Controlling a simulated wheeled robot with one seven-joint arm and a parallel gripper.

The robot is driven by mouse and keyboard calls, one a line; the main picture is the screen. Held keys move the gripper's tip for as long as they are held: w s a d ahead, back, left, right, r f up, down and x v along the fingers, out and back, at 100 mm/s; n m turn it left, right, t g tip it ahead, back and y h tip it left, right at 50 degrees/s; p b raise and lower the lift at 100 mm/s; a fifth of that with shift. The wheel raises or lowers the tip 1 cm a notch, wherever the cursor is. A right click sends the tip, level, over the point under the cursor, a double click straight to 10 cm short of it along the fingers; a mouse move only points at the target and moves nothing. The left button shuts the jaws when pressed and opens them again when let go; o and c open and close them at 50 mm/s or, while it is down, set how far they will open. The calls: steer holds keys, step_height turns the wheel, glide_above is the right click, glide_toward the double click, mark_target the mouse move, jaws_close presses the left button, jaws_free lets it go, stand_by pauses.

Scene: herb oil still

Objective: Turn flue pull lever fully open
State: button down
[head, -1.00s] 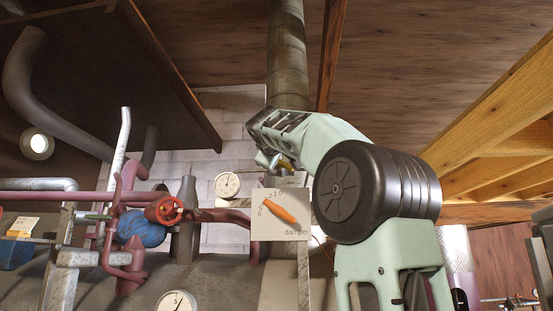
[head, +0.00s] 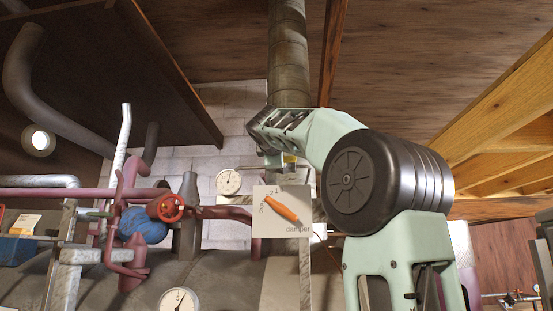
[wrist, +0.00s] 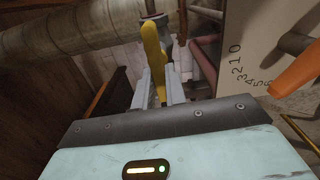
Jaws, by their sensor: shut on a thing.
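The yellow lever (wrist: 153,50), which I take to be the flue pull lever, stands up between the fingers of my gripper (wrist: 161,88) in the wrist view. My gripper is shut on it. Its upper end meets a dark round fitting with a reddish band. In the head view, only a small bit of yellow (head: 290,158) shows beside my wrist; most of the lever and my fingertips are hidden there. Behind it rises the wide metal flue pipe (head: 288,55), which also crosses the upper left of the wrist view (wrist: 75,30).
A pale damper plate (head: 264,228) with numbers and an orange pointer handle (head: 282,208) stands close to my gripper. Wooden beams (head: 505,110) cross the right.

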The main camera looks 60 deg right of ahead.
steer(key=shift+f, duration=0.1)
steer(key=c, duration=1.5)
jaws_free()
steer(key=shift+o, duration=0.2)
steer(key=shift+a, duration=0.1)
steer(key=b+v, duration=0.7)
steer(key=v, duration=1)
steer(key=shift+s+a, duration=0.1)
